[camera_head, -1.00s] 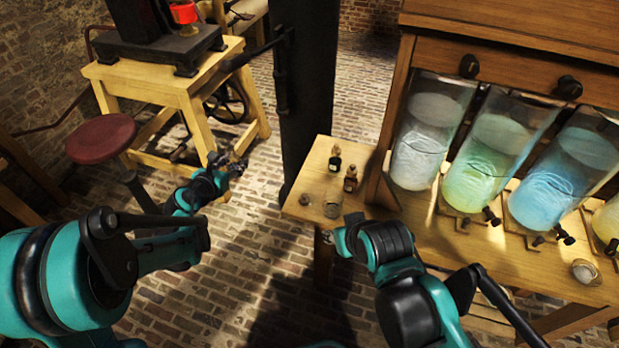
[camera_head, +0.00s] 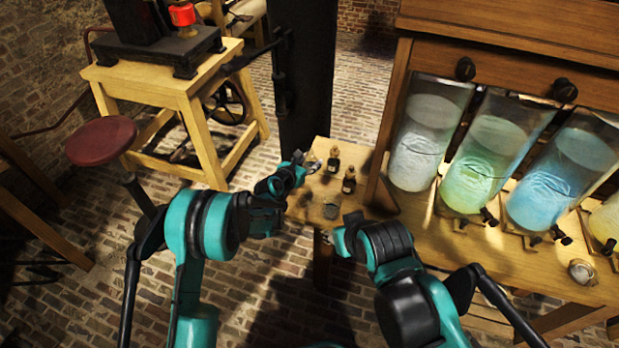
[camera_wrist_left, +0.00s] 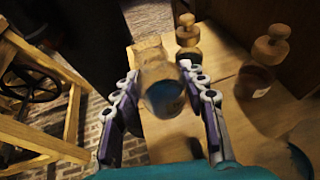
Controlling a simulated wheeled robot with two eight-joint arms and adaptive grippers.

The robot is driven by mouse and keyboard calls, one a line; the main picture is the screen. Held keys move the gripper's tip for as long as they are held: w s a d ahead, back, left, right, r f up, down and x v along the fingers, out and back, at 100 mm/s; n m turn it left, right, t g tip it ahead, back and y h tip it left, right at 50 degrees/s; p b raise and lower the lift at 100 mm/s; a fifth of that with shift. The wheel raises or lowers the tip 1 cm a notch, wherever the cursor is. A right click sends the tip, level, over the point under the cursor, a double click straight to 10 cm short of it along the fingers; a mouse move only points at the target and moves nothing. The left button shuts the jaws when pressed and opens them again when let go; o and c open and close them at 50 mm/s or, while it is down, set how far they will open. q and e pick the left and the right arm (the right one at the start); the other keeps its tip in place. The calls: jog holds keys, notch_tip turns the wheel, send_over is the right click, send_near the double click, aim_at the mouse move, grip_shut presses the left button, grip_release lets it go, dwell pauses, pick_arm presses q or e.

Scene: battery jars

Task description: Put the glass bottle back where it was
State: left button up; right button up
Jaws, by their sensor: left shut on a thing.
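My left gripper (camera_head: 311,165) is over the left part of the small wooden side table, shut on the glass bottle. In the left wrist view the glass bottle (camera_wrist_left: 160,84) sits tilted between the two fingers (camera_wrist_left: 160,100), with its round, bluish glass end toward the camera. In the head view the bottle is small and partly hidden by the gripper. Whether it touches the table I cannot tell.
Two dark stoppered bottles (camera_head: 333,160) (camera_head: 348,181) stand right of the left gripper. A small glass vessel (camera_head: 330,209) stands nearer the front of the side table (camera_head: 318,222). Large glass jars (camera_head: 427,140) stand on the bench at right. A black column (camera_head: 305,90) rises behind.

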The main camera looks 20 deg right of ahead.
pick_arm(q)
notch_tip(320, 180, down, 6)
jog(key=shift+f+b, duration=0.2)
jog(key=shift+b, duration=0.9)
jog(key=shift+r, duration=0.15)
jog(key=o, duration=1.2)
